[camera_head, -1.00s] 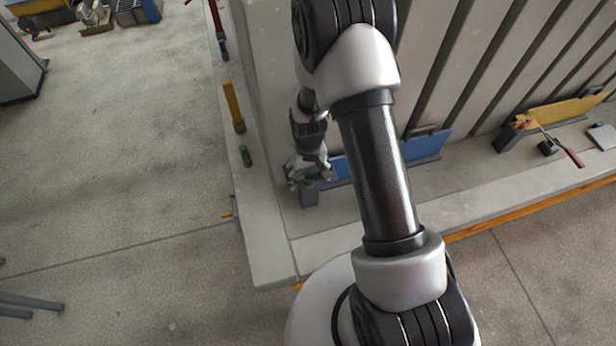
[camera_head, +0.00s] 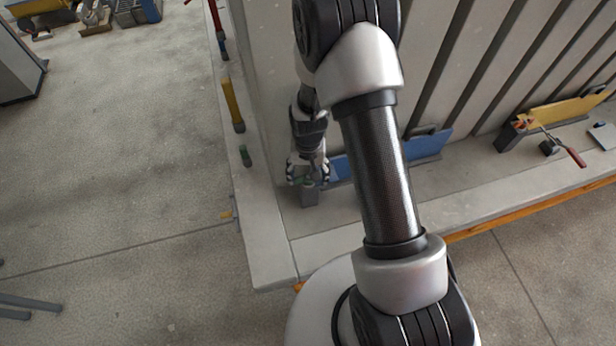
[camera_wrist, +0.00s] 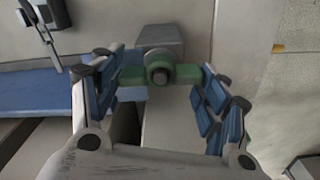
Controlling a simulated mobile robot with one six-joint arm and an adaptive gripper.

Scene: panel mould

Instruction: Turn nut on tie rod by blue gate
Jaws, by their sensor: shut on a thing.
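The green winged nut (camera_wrist: 188,73) sits on the round end of the tie rod (camera_wrist: 160,76), in the middle of the wrist view. The blue gate also shows at the left of the wrist view (camera_wrist: 30,92). In the head view my arm covers part of the gate, and my fingers mostly hide the nut.
The ribbed panel wall (camera_head: 470,60) rises behind the gate. A yellow gate (camera_head: 570,110) and a red-handled tool (camera_head: 573,156) are on the right of the ledge. The left floor is open.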

